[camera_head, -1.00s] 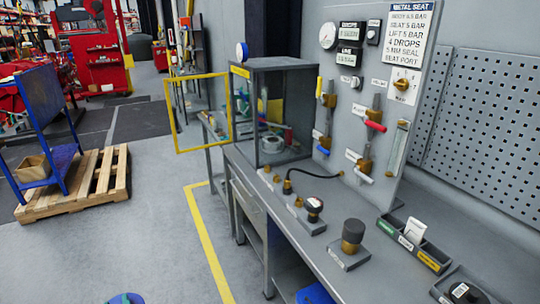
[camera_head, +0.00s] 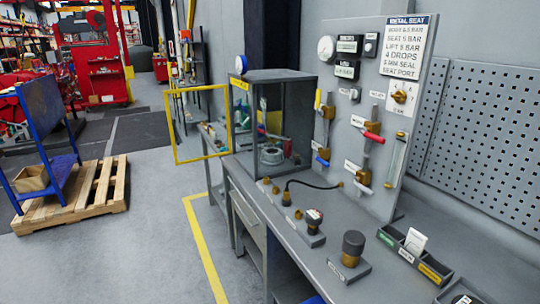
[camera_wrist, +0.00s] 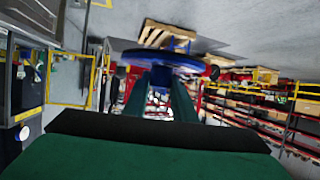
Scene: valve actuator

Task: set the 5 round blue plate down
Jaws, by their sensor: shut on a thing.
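A round blue plate (camera_wrist: 165,57) shows nearly edge-on and blurred in the wrist view. It is between the tips of my gripper (camera_wrist: 160,77), whose two green fingers are shut on it. The plate is held up in the air, with the pallet and floor beyond it. Neither the plate nor my gripper shows in the head view. The number on the plate cannot be read.
A grey bench (camera_head: 290,222) with a valve panel (camera_head: 359,80) stands at the right. A glass-sided cabinet with an open yellow-framed door (camera_head: 229,121) stands on it. A wooden pallet (camera_head: 107,183) with a blue cart (camera_head: 48,130) is at the left. Floor between is clear.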

